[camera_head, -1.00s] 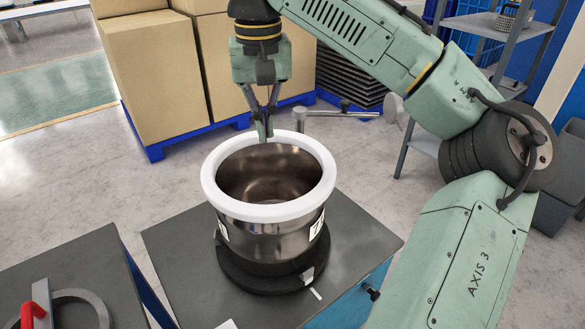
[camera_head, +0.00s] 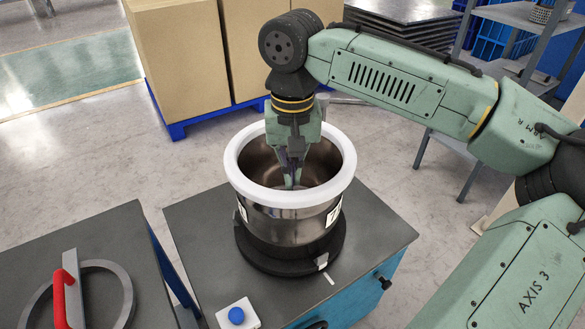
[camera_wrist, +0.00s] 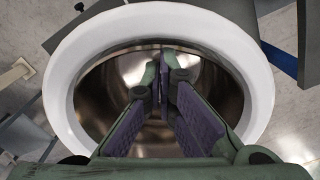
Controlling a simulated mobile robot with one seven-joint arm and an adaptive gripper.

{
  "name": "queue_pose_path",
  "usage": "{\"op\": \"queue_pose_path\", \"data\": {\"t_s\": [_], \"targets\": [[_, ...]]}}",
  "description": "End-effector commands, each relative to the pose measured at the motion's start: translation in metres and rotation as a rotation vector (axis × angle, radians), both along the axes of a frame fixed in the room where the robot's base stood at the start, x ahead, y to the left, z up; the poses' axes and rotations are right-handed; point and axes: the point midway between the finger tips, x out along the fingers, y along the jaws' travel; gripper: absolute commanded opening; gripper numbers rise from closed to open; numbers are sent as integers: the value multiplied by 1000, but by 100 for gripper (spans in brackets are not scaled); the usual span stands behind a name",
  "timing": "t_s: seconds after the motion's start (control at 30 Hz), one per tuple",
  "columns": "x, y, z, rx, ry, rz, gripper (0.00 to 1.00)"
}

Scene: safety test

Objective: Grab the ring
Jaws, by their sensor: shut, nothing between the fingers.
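A grey flat ring (camera_head: 124,290) with a red handle (camera_head: 68,297) and a grey bar across it lies on the dark table at the left. A metal pot (camera_head: 285,221) with a thick white ring-shaped rim (camera_head: 240,178) stands on the middle table. The white rim (camera_wrist: 62,75) also shows in the wrist view, around the pot's opening. My gripper (camera_head: 291,184) points down into the pot's opening, inside the white rim. In the wrist view its fingers (camera_wrist: 165,72) come together with nothing between them. The gripper is well to the right of the grey ring.
The pot sits on a black round base (camera_head: 280,266) on the middle table (camera_head: 195,225). A blue button (camera_head: 236,316) is at that table's front. A gap separates it from the left table (camera_head: 100,232). Boxes (camera_head: 178,65) stand behind; a shelf (camera_head: 530,15) is at the right.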

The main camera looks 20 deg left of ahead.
Motion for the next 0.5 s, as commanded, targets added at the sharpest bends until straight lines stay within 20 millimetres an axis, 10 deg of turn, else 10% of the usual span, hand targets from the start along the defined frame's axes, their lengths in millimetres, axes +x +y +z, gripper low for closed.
{"op": "queue_pose_path", "data": {"t_s": [0.5], "targets": [[-11,-5,1,0,3,3,0]]}}
